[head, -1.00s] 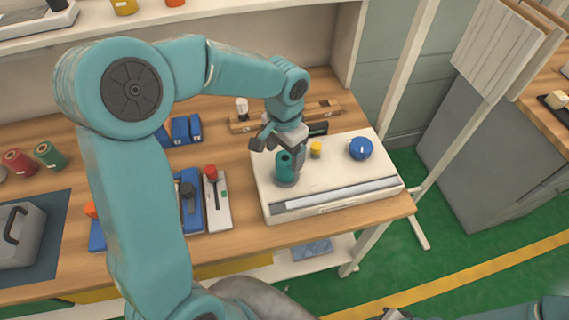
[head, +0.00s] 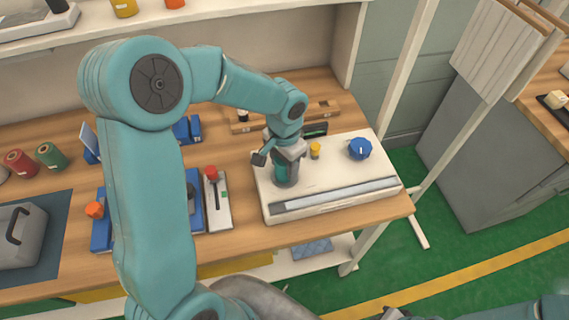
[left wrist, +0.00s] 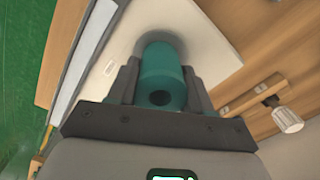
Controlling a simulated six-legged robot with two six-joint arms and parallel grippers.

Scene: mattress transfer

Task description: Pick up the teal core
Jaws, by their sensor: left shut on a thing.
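The teal core (head: 282,173) is a short upright cylinder with a hole in its top. It stands on a grey round base on the white board (head: 330,182) at the right of the bench. My left gripper (head: 285,160) is over it from above, with one finger on each side, and is shut on it. In the left wrist view the core (left wrist: 162,72) sits between the two fingers (left wrist: 160,90), its lower end at the round grey base. In the head view the gripper hides part of the core.
A yellow knob (head: 315,150) and a blue knob (head: 360,148) stand on the board near the core. A white plate with a red-knobbed lever (head: 212,185) lies to the left. Red (head: 20,162) and green (head: 50,154) spools are at the far left.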

